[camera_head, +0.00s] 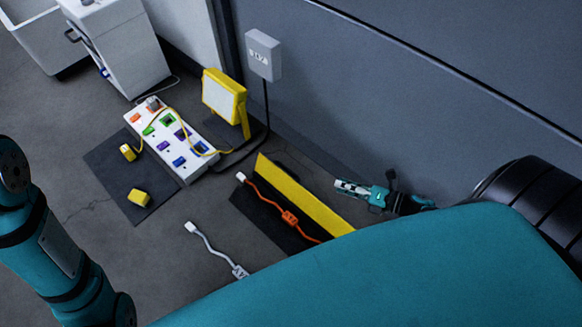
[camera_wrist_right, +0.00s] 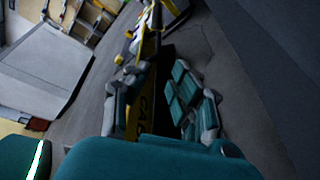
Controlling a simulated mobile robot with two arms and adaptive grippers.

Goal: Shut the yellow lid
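The yellow lid (camera_head: 302,194) stands raised as a long, narrow panel along the far side of a dark, flat base (camera_head: 256,220). My right gripper (camera_head: 345,188) is behind the lid, on its wall side, with its fingers pointing left towards it. In the right wrist view the fingers (camera_wrist_right: 160,95) are spread apart. The yellow lid with black lettering (camera_wrist_right: 148,88) shows beyond or between them; I cannot tell whether they touch it. Nothing is visibly gripped. The near end of the lid is hidden behind my own teal arm. My left gripper is out of view.
An orange cable (camera_head: 288,216) lies over the dark base, and a white cable (camera_head: 208,243) lies on the floor. A white board with coloured sockets (camera_head: 160,146) and a yellow lamp (camera_head: 224,98) stand further left. The grey wall (camera_head: 400,90) limits room behind the gripper.

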